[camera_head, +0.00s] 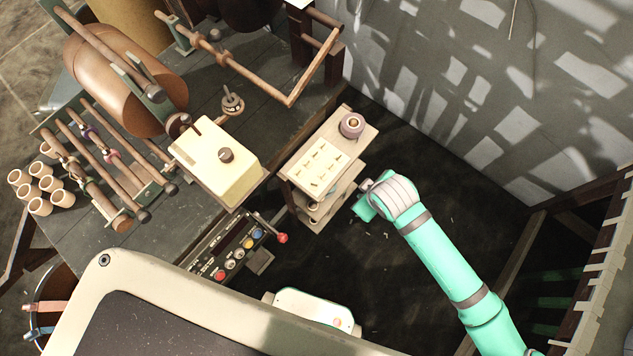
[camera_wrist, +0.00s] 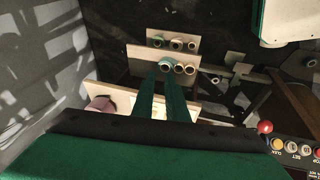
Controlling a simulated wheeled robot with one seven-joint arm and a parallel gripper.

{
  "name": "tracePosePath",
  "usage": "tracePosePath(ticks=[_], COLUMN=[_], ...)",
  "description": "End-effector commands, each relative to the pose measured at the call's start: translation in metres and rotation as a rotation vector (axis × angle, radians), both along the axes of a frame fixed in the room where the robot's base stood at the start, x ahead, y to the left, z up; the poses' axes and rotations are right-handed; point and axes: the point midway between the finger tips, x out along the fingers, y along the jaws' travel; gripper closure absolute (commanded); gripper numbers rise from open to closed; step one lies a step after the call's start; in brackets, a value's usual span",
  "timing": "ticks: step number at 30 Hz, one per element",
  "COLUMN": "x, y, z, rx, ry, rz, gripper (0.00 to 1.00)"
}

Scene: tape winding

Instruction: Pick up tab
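Several small pale tabs (camera_head: 319,165) lie in rows on a white card on the top of a small wooden stand (camera_head: 297,182). My gripper (camera_head: 366,203) is to the right of the stand in the head view, apart from the tabs. In the wrist view its two green fingers (camera_wrist: 163,85) point away with a narrow gap between them, and I see nothing held. The stand's top board (camera_wrist: 102,90) is partly hidden behind the fingers and the gripper body there. Individual tabs are hard to make out in the wrist view.
A purple-brown roll (camera_head: 352,125) stands on the stand's far end. Lower shelves hold several rolls (camera_wrist: 178,67). A workbench (camera_head: 100,235) with a yellow box (camera_head: 215,160) and a control panel with a red-knobbed lever (camera_head: 282,238) is left. A grey wall (camera_head: 500,100) is behind.

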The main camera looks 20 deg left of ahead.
Motion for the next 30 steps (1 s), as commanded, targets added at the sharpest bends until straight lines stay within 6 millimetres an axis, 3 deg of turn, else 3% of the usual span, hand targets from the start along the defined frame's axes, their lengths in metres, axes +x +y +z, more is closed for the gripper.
tracePosePath(ticks=[1, 7, 15, 24, 30], x=[0.007, 0.017, 0.008, -0.003, -0.004], y=[0.017, 0.068, 0.135, 0.159, 0.158], z=[0.006, 0.028, 0.061, 0.076, 0.052], rx=[-0.015, -0.091, -0.183, -0.232, -0.235], ry=[0.017, 0.099, 0.206, 0.261, 0.268], rz=[0.042, 0.184, 0.381, 0.474, 0.475], gripper=[0.87, 0.87, 0.87, 0.87, 0.87])
